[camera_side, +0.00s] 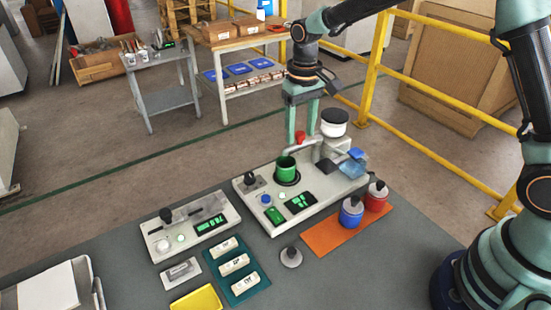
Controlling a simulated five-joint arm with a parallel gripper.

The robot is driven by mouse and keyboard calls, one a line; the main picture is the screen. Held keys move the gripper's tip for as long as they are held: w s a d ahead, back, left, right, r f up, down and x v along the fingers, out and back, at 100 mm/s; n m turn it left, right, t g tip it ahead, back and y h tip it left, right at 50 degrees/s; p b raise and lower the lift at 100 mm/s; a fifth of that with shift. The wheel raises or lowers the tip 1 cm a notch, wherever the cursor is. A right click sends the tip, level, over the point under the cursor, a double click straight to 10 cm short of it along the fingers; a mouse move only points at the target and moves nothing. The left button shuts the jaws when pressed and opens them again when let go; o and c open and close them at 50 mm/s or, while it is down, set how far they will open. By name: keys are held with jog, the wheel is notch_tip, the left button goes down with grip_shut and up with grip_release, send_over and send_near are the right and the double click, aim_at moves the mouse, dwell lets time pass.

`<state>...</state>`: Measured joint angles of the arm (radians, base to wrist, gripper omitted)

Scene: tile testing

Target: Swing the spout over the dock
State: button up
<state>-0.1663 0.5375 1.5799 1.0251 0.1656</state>
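The spout (301,147) is a grey pipe with a red knob (300,137) on top. It runs left from the white-bodied dispenser (337,146) toward the green cup (286,169). The cup stands in a dark round ring, apparently the dock (288,182), on the pale panel (325,192). The spout's tip seems close to the cup's rim; I cannot tell if it is directly above. My gripper (301,137) points down at the spout with its two teal fingers apart, one on each side of the red knob. Contact with the knob is not clear.
A blue jar (351,212) and a red jar (376,197) stand on an orange mat (328,238) in front. A second panel (190,228) and a green tray (232,285) with white blocks lie left. Yellow railings (430,85) stand behind on the right.

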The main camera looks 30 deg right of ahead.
aim_at(301, 133)
jog(key=shift+r, duration=3.05)
jog(key=shift+d+r, duration=0.1)
jog(key=s+d+r+t, duration=0.2)
jog(key=s+d+r, duration=0.1)
jog(key=s, duration=0.5)
jog(key=s+d+r+t, duration=0.3)
jog(key=s+d, duration=0.1)
jog(key=s, duration=0.5)
jog(key=shift+d+r+t, duration=0.2)
jog(key=shift+d+t, duration=0.05)
jog(key=shift+t, duration=0.05)
jog(key=shift+s, duration=0.1)
